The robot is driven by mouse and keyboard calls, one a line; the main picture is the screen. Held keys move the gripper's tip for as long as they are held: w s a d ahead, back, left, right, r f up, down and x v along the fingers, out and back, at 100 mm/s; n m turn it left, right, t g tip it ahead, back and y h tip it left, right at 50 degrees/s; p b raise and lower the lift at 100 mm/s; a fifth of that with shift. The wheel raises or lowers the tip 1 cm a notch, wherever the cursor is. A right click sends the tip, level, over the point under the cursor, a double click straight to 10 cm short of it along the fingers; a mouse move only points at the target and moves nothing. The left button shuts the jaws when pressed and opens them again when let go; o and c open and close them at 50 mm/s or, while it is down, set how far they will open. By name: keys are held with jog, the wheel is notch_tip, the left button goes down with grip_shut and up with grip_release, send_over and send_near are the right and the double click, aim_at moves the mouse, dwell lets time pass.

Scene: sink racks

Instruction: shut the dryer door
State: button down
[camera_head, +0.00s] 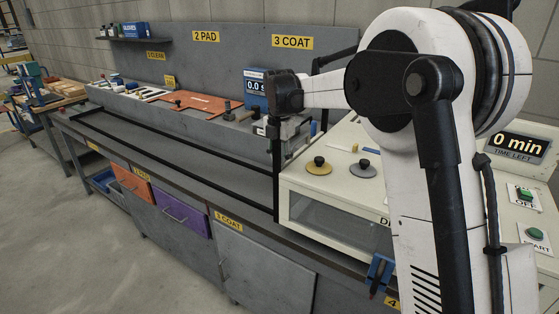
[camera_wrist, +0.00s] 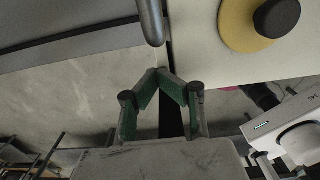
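The dryer is the cream cabinet (camera_head: 310,185) at the right in the head view, with a glass front panel (camera_head: 340,222). I cannot tell how far its door stands open; my arm hides part of the front. A dark upright bar (camera_head: 276,185) stands at its left edge. My gripper (camera_head: 272,132) is above that left corner. In the wrist view my gripper (camera_wrist: 160,76) has its green-padded fingertips together, with nothing seen between them. A rounded grey bar end (camera_wrist: 151,25) is just beyond the tips. The cream dryer surface (camera_wrist: 205,55) is to their right.
Gold (camera_head: 319,166) and grey (camera_head: 363,170) discs with black knobs sit on the dryer top. The display (camera_head: 517,146) reads 0 min, above green buttons (camera_head: 535,235). A blue holder (camera_head: 379,272) hangs below the front. The long bench (camera_head: 165,150) runs left; open floor lies before it.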

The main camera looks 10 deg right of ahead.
notch_tip(320, 180, up, 14)
jog(key=p, duration=0.2)
jog(key=s+d+r+m+t+b, duration=0.1)
jog(key=s+d+m, duration=0.1)
jog(key=s+m, duration=0.25)
jog(key=s+d+r+m+t, duration=0.1)
jog(key=s+d+m, duration=0.2)
jog(key=s, duration=0.2)
jog(key=s+d+f+m+t+b, duration=0.1)
jog(key=s+d+f+m, duration=0.1)
jog(key=s+f+m, duration=0.3)
jog(key=s+d+f+m+t, duration=0.2)
jog(key=s+f+m, duration=0.3)
jog(key=s, duration=0.9)
jog(key=s+d+f+m+t+b, duration=0.1)
jog(key=s+f+m, duration=0.4)
jog(key=s+m, duration=0.5)
jog(key=shift+s+d+m+t+b, duration=0.2)
jog(key=shift+d+m+t+b, duration=0.3)
jog(key=shift+d, duration=0.65)
